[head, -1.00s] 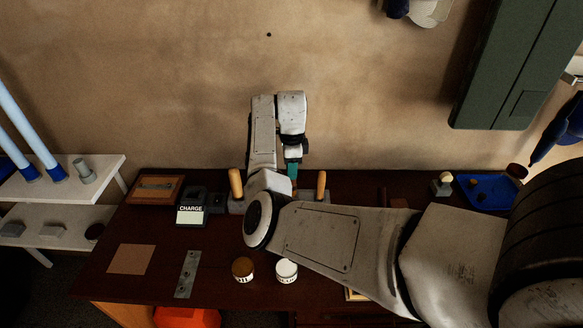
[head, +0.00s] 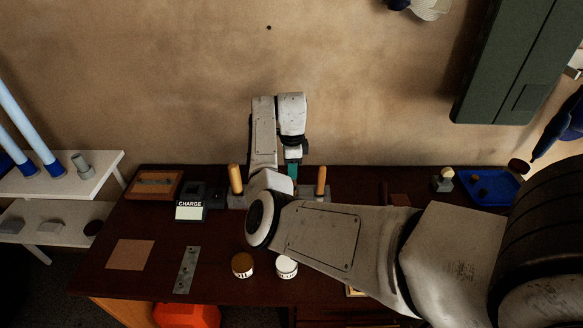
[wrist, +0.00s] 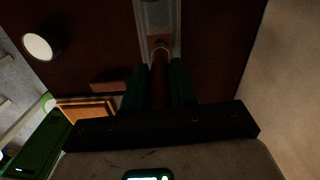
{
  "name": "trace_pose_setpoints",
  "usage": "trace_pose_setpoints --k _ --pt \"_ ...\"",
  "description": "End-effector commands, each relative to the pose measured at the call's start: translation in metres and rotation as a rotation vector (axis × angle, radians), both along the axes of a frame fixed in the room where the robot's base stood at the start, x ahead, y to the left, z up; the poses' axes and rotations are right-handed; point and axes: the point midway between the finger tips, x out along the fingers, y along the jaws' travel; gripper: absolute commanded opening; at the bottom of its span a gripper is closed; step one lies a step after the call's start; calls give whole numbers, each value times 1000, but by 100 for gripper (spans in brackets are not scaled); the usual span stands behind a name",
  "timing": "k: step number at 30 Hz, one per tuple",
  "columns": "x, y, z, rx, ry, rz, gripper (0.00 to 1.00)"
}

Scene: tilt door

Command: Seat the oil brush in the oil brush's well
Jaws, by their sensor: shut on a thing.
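My gripper (head: 293,172) is low over the back of the dark table, its teal fingers partly hidden by my arm. In the wrist view my gripper (wrist: 159,88) is shut on a brown handle (wrist: 158,70), which I take to be the oil brush. The handle runs toward a grey metal rack (wrist: 152,18) with a rounded, pale-rimmed spot at the handle's far end. I cannot tell whether the brush is inside a well or only above it. In the head view the rack (head: 311,196) is mostly behind my arm.
Wooden handles stand left (head: 236,179) and right (head: 321,181) of my gripper. A CHARGE sign (head: 190,208), a wooden box (head: 155,185), two jars (head: 242,264) (head: 287,266) and a blue tray (head: 497,187) are on the table. The wall rises close behind.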

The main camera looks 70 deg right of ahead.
Motion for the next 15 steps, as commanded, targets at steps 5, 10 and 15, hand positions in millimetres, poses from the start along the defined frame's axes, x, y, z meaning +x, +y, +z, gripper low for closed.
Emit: trace_pose_setpoints --k 5,10,15 --pt "0 0 -5 0 0 0 0" --pt "0 0 -9 0 0 0 0" --pt "0 0 -12 0 0 0 0"
